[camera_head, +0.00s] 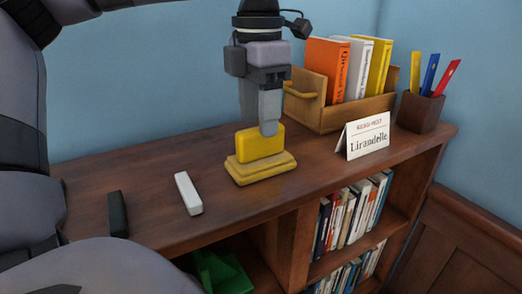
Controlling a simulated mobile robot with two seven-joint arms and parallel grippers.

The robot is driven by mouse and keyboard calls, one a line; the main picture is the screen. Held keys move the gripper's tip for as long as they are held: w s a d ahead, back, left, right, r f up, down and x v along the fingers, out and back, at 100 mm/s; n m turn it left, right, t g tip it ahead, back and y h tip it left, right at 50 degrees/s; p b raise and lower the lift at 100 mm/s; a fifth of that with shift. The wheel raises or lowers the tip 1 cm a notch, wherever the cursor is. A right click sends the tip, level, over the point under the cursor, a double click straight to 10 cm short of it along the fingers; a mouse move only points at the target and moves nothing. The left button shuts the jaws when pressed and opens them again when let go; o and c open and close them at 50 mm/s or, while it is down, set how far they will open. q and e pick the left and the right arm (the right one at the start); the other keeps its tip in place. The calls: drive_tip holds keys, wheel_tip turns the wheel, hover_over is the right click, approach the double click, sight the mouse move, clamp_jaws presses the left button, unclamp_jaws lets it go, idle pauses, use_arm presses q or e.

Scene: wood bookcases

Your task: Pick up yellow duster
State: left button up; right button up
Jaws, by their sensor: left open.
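The yellow duster (262,165) stands on the top of the wood bookcase, with a wide stepped base and an upright block-shaped grip. My left gripper (260,127) comes down from above at the grip of the duster. Its jaws are open; one grey finger is in front of the top of the grip, and the other is partly hidden behind it. Whether the fingers touch the duster cannot be told. My right gripper is not in view.
A white block (188,194) and a dark block (118,214) lie left of the duster. To the right are a name card (363,136), a wooden box (330,117) of books and a pen cup (420,113). Blue wall (130,75) stands behind. Books fill shelves below.

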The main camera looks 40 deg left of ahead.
sight(261, 139)
use_arm(q)
wheel_tip(261, 139, down, 5)
drive_tip(key=shift+w+d+f+p, duration=0.1)
drive_tip(key=shift+d+p, duration=0.05)
drive_tip(key=shift+p, duration=0.3)
clamp_jaws()
wheel_tip(261, 139, up, 20)
idle(0.6)
drive_tip(key=c, duration=0.8)
unclamp_jaws()
drive_tip(key=shift+c, duration=0.6)
